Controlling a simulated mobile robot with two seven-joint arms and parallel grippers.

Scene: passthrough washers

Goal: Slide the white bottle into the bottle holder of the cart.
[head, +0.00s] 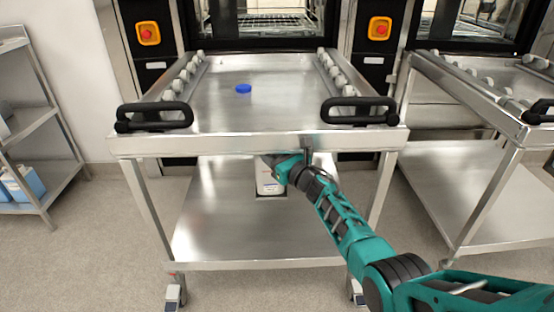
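The white bottle (266,184) is under the front edge of the cart's top (258,146), above the lower shelf. Its upper part is partly hidden by my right gripper (279,165) and the cart's edge. My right gripper is at the bottle's upper right side; its fingers are too small and covered to tell whether they grip it. A dark-edged frame (271,196) shows at the bottle's base and may be the bottle holder; I cannot tell whether the bottle sits in it. My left gripper is not in view.
The cart has two black handles (154,117) and (358,110), and rollers along both sides. A blue cap-like object (243,89) lies on its top. The lower shelf (250,232) is bare in front. A second cart (475,185) stands right, a shelf rack (38,125) left.

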